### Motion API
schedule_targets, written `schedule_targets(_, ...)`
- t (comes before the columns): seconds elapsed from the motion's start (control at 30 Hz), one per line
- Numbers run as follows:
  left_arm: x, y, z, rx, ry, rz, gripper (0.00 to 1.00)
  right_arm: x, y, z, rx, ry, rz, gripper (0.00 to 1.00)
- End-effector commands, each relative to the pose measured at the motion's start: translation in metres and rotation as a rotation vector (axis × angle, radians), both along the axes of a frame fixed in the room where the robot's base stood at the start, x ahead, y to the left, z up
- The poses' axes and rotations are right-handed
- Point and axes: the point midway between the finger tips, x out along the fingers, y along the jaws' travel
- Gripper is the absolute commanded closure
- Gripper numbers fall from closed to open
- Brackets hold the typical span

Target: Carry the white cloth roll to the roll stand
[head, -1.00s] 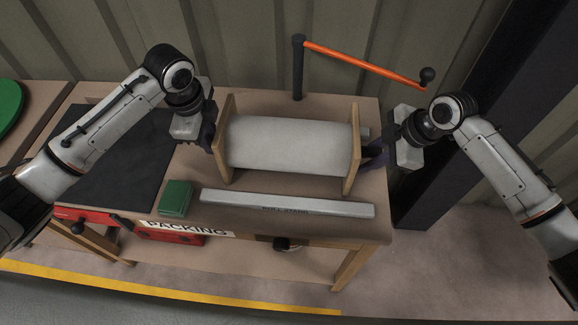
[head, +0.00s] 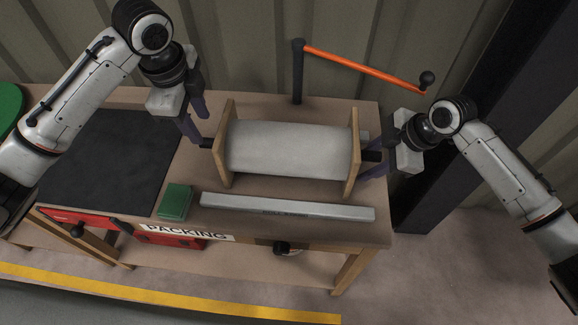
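The white cloth roll (head: 290,149) lies level between the two wooden uprights of the roll stand (head: 353,152) on the bench. Dark core ends stick out past both uprights. My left gripper (head: 193,130) is up and left of the left core end, its purple fingers spread apart with nothing between them. My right gripper (head: 374,167) is beside the right core end, its purple fingers apart, one above and one below the core end. Whether the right fingers touch the core cannot be told.
A green block (head: 175,201) and a dark mat (head: 108,160) are to the left. An orange arm (head: 365,67) on a dark post stands behind. A dark column (head: 480,110) rises at the right.

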Motion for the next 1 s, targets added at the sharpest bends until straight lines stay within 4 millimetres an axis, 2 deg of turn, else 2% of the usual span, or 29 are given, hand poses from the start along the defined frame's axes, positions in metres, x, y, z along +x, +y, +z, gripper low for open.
schedule_targets(0.13,-0.003,0.0,0.019,0.0,-0.001,0.002,0.61,0.0,0.0,0.0,0.0,0.0,0.0,0.61)
schedule_targets(0.33,-0.005,0.0,0.027,0.0,0.001,0.001,0.61,-0.001,-0.004,0.009,0.0,-0.001,0.001,0.61)
schedule_targets(0.8,-0.005,0.0,0.026,0.0,0.001,0.001,0.61,-0.018,-0.038,0.091,-0.001,-0.003,0.0,0.61)
schedule_targets(1.0,-0.005,0.0,0.026,0.0,0.001,0.001,0.61,-0.022,-0.045,0.107,0.0,0.0,0.001,0.61)
